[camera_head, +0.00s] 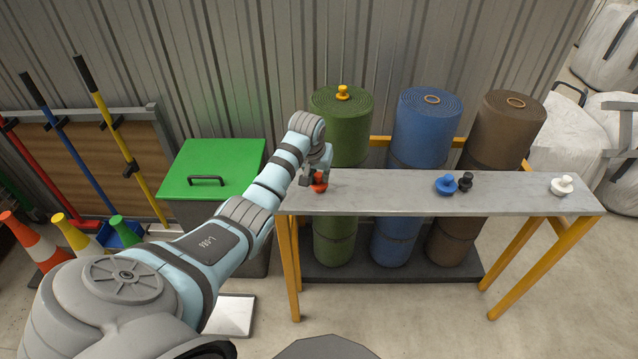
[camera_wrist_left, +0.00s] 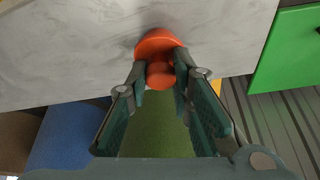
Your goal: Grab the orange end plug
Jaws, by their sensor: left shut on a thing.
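The orange end plug (camera_head: 319,182) is at the left end of the grey shelf top (camera_head: 400,198). My left gripper (camera_head: 312,178) is over it from behind and shut on it. In the left wrist view my left gripper (camera_wrist_left: 160,76) has a fingertip on each side of the knob of the orange plug (camera_wrist_left: 157,44), with its wider base against the grey surface. I cannot tell whether the plug is lifted at all. My right gripper is in neither view.
A blue plug (camera_head: 445,184), a black plug (camera_head: 465,181) and a white plug (camera_head: 562,185) stand farther right on the shelf. Green (camera_head: 340,130), blue (camera_head: 425,135) and brown (camera_head: 503,130) turf rolls stand behind it. A green-lidded bin (camera_head: 212,165) is at left.

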